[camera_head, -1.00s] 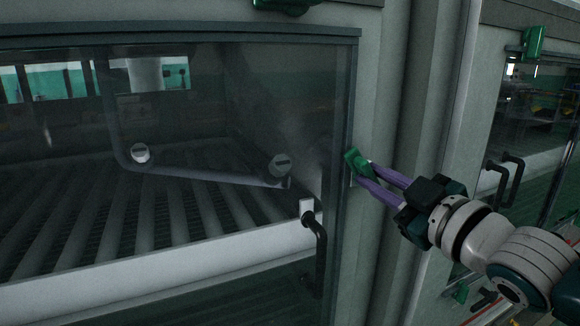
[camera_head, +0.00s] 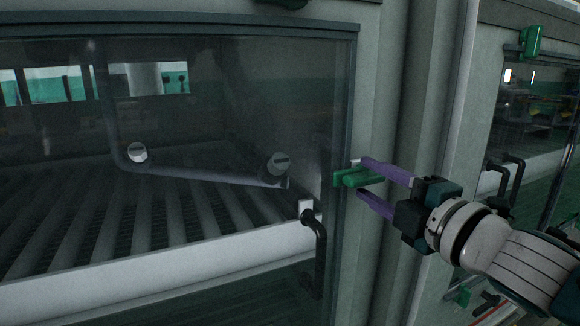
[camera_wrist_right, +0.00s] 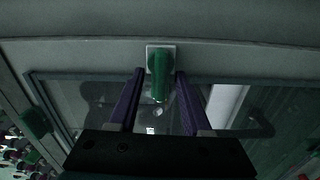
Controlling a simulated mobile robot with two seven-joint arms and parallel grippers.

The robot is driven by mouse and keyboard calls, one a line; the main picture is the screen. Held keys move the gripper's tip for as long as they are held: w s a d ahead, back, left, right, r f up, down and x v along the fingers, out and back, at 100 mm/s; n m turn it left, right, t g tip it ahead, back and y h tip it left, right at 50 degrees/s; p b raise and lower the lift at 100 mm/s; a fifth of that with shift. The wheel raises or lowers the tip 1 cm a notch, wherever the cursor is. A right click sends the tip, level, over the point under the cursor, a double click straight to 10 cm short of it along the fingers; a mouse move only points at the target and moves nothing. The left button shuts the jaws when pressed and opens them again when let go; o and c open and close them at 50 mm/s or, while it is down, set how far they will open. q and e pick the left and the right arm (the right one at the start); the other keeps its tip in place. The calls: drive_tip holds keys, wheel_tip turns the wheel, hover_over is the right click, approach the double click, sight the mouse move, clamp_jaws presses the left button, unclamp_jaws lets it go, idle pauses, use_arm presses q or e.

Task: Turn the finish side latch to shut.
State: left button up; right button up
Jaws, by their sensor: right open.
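The green latch (camera_head: 350,178) sits on the grey post at the right edge of the glazed door (camera_head: 342,110). It lies roughly level, and its left end reaches over the door's frame. In the right wrist view the latch (camera_wrist_right: 160,72) stands on a pale plate between my fingers. My right gripper (camera_head: 362,180) is open, with one purple finger above the latch and one below. In the right wrist view the gripper (camera_wrist_right: 160,72) shows a finger on each side of the latch; I cannot tell whether either touches it. My left gripper is not in view.
A black door handle (camera_head: 317,245) stands out below and left of the latch. Another green latch (camera_head: 531,41) is on the panel at the right, above a second black handle (camera_head: 512,178). Behind the glass are a roller bed (camera_head: 150,215) and a slanted pipe.

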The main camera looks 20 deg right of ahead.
drive_tip(key=s+p, duration=0.2)
drive_tip(key=s, duration=0.5)
drive_tip(key=shift+d, duration=0.25)
